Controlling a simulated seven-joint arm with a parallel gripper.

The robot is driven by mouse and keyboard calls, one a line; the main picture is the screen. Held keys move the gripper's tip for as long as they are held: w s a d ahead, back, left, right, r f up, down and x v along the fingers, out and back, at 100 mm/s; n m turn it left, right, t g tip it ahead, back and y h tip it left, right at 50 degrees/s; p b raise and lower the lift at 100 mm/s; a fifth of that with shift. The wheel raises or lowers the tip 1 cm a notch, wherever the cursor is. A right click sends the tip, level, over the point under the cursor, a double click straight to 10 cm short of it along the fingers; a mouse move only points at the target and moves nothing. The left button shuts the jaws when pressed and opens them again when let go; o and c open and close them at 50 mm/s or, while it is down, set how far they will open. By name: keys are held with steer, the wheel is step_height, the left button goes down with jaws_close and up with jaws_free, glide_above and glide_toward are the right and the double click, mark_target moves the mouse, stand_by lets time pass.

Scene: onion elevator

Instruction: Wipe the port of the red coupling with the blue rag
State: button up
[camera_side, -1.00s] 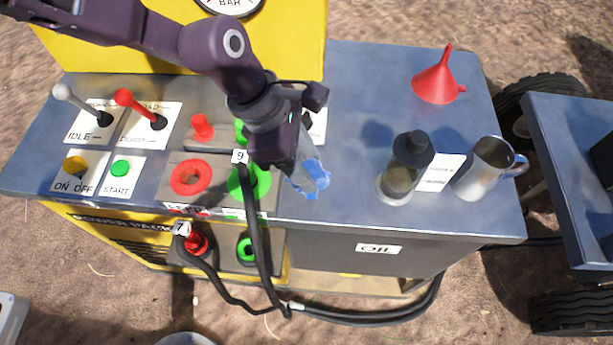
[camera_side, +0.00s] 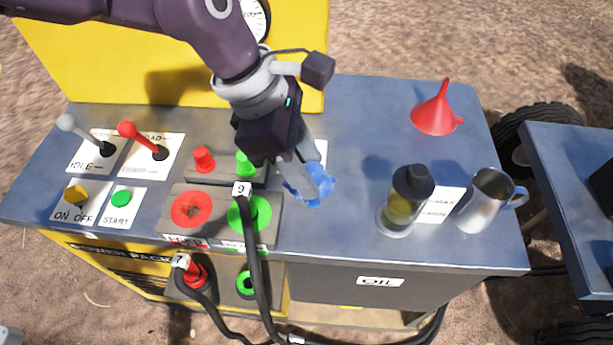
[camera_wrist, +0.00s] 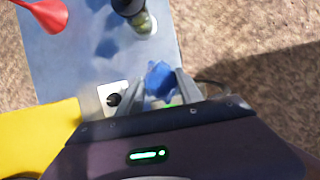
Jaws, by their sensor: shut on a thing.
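My gripper (camera_side: 306,180) is shut on the blue rag (camera_side: 318,190), a crumpled bright blue cloth. It holds the rag near the bench top, right of the green coupling; I cannot tell whether the rag touches the bench. In the wrist view the rag (camera_wrist: 159,78) sits between the two fingers of my gripper (camera_wrist: 168,90). The red coupling (camera_side: 191,209) is a red ring with a dark port on the grey block, to the left of the green ring (camera_side: 249,213). My gripper is to the right of the red coupling and apart from it.
A black hose tagged 9 (camera_side: 242,189) runs down from the green ring. Red and green caps (camera_side: 204,159) stand behind the block. Levers (camera_side: 143,138) rise at the left. A dark-capped bottle (camera_side: 406,200), a metal mug (camera_side: 486,200) and a red funnel (camera_side: 437,110) stand at the right.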

steer(key=shift+r, duration=0.95)
steer(key=a+m+g+y, duration=0.1)
steer(key=a+m+g, duration=0.2)
steer(key=a+m, duration=1.4)
steer(key=shift+a+f+n, duration=1.35)
steer(key=shift+f, duration=0.7)
steer(key=shift+a+f+n, duration=1.3)
steer(key=shift+a+f, duration=0.1)
steer(key=shift+f, duration=0.7)
steer(key=shift+a+f+n, duration=1.35)
steer(key=shift+f, duration=0.7)
steer(key=shift+d+f, duration=0.25)
steer(key=shift+f, duration=0.1)
steer(key=shift+d, duration=0.4)
steer(key=shift+d+r, duration=0.15)
steer(key=shift+d, duration=1.15)
steer(key=shift+d+r, duration=0.15)
steer(key=shift+d, duration=1.15)
steer(key=shift+a+r, duration=0.15)
steer(key=shift+a, duration=0.95)
steer(key=shift+a+r, duration=0.2)
steer(key=shift+a, duration=0.95)
steer(key=shift+a+r, duration=0.15)
steer(key=shift+a, duration=0.95)
steer(key=shift+d+f, duration=0.1)
step_height(320, 180, up, 7)
steer(key=shift+f, duration=0.2)
